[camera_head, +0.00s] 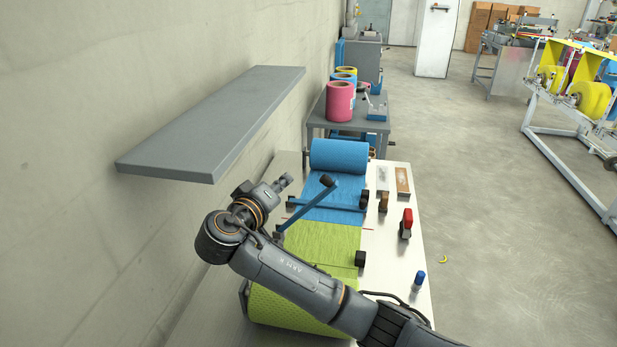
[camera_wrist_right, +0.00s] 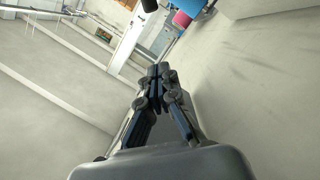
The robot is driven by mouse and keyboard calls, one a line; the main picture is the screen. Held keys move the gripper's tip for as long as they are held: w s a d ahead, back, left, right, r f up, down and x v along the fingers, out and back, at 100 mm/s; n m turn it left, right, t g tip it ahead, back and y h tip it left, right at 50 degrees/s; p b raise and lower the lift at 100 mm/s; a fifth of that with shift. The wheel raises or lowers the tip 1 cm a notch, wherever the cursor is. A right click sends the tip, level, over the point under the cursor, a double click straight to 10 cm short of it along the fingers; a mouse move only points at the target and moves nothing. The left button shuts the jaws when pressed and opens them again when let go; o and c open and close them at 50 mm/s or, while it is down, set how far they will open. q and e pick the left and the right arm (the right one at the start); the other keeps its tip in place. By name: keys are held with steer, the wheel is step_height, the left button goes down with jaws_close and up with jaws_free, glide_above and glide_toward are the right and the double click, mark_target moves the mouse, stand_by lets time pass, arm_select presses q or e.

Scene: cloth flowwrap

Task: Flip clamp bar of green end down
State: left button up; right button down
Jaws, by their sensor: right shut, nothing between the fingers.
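The green cloth end (camera_head: 325,242) lies flat on the white table. Its clamp bar (camera_head: 302,208), a thin dark bar with a black knob (camera_head: 327,180) at its free end, stands tilted up, hinged at the left edge. A black block (camera_head: 360,258) sits at the green end's right edge. The blue cloth end (camera_head: 318,192) lies beyond, with its own bar (camera_head: 335,203) lying across it. My right gripper (camera_head: 284,182) is left of the raised bar, apart from it. In the right wrist view it (camera_wrist_right: 158,74) is shut and empty. My left gripper is not in view.
A grey shelf (camera_head: 210,125) juts from the wall at left, near my right arm. The blue roll (camera_head: 339,155) stands at the table's far end, the green roll (camera_head: 290,310) at the near end. A red-topped tool (camera_head: 406,222) and a blue-capped bottle (camera_head: 419,279) stand at right.

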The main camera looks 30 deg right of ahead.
steer(key=w+d+f+p, duration=0.4)
steer(key=w+d+p, duration=0.1)
steer(key=d, duration=0.5)
steer(key=shift+f, duration=0.2)
steer(key=shift+d+f, duration=0.1)
steer(key=s+d+f+m+y+b, duration=0.1)
steer(key=s+d+f+m+b, duration=0.4)
steer(key=s+d+f+b, duration=0.1)
steer(key=shift+d+f+t+y+b, duration=0.3)
steer(key=shift+d+f+b, duration=0.7)
steer(key=shift+b, duration=0.65)
steer(key=shift+a+f, duration=0.1)
steer(key=shift+a, duration=0.05)
